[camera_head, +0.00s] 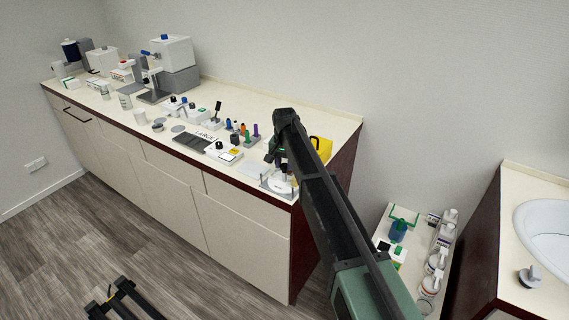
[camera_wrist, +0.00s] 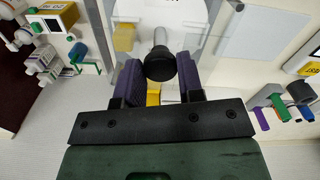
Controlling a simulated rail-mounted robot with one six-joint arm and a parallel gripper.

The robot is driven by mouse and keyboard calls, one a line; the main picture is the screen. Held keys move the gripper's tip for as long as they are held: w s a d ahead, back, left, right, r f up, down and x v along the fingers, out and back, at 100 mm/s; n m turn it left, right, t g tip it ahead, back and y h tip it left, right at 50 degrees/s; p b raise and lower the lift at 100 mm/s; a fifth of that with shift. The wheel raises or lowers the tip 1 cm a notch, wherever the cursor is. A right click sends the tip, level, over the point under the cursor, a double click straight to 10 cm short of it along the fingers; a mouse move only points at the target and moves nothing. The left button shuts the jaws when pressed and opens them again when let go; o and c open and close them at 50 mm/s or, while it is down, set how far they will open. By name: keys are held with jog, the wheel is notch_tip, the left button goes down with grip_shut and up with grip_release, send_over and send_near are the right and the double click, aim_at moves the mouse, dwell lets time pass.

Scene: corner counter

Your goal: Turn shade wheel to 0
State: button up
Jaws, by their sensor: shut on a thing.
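My gripper (camera_wrist: 160,70) has purple-padded fingers on either side of a black knob (camera_wrist: 160,66) on a grey stem, and is shut on it. The knob belongs to a device with a pale rounded plate (camera_wrist: 188,12), which looks like the shade wheel. In the head view, this white device (camera_head: 280,184) stands at the front right corner of the long counter, below my gripper (camera_head: 281,160). Any marks or numbers on the wheel are too small or hidden, so its setting cannot be read.
A yellow object (camera_head: 322,146) stands behind my arm at the counter's right end. Coloured sticks in a holder (camera_head: 243,132) and a white box with a yellow label (camera_head: 229,154) are to the left. A low shelf (camera_head: 385,240) with bottles is right of the counter.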

dwell(0.3)
jog(key=o, duration=0.9)
notch_tip(320, 180, up, 11)
jog(key=p, duration=1.1)
jog(key=shift+f, duration=0.1)
